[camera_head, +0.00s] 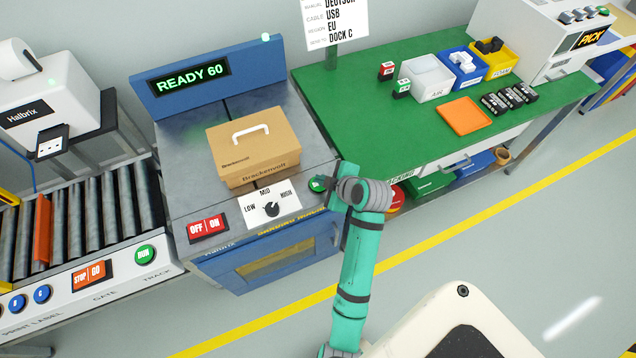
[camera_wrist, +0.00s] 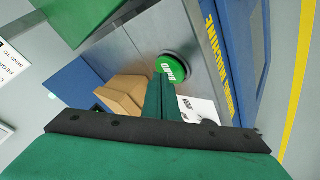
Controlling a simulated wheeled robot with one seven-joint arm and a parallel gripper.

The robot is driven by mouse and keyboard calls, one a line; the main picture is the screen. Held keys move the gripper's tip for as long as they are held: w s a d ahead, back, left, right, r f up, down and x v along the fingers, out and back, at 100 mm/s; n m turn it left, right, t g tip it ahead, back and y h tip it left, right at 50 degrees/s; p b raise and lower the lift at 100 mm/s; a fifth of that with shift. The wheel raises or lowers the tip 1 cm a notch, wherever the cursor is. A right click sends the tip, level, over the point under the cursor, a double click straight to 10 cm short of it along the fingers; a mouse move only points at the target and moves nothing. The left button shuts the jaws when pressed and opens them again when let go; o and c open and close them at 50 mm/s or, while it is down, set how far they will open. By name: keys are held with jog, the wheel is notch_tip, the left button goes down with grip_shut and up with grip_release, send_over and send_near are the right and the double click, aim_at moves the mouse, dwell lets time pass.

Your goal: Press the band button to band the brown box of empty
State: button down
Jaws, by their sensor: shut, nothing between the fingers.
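The brown box (camera_head: 253,146), with a white handle on top, sits on the grey top of the blue banding machine (camera_head: 178,125). Its display (camera_head: 188,77) reads READY 60. The green band button (camera_head: 316,184) is at the machine's front right corner, partly hidden by my arm in the head view. In the wrist view the band button (camera_wrist: 175,66) shows just past the tips of my gripper (camera_wrist: 162,82). My gripper's fingers are shut together with nothing between them. I cannot tell whether the tips touch the button. The brown box also shows in the wrist view (camera_wrist: 125,95).
The LOW-MID-HIGH dial (camera_head: 270,207) and the red OFF/ON switch (camera_head: 207,228) are left of the button. A roller conveyor (camera_head: 95,225) stands at the left. A green packing table (camera_head: 350,100) with bins and an orange tray (camera_head: 465,116) is at the right.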

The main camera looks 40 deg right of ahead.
jog(key=shift+w+f, duration=0.15)
jog(key=shift+f, duration=0.05)
dwell(0.3)
jog(key=shift+a+f, duration=0.1)
jog(key=shift+a, duration=0.05)
jog(key=shift+s+d+f, duration=0.2)
jog(key=shift+s+d, duration=0.05)
jog(key=shift+d, duration=0.05)
jog(key=shift+w+a, duration=0.1)
jog(key=shift+a, duration=0.05)
jog(key=shift+r, duration=0.1)
jog(key=shift+w+a+r, duration=0.1)
jog(key=shift+w+r, duration=0.05)
jog(key=shift+r, duration=0.3)
jog(key=shift+w+a+r, duration=0.1)
jog(key=shift+w+r, duration=0.05)
jog(key=shift+r, duration=0.25)
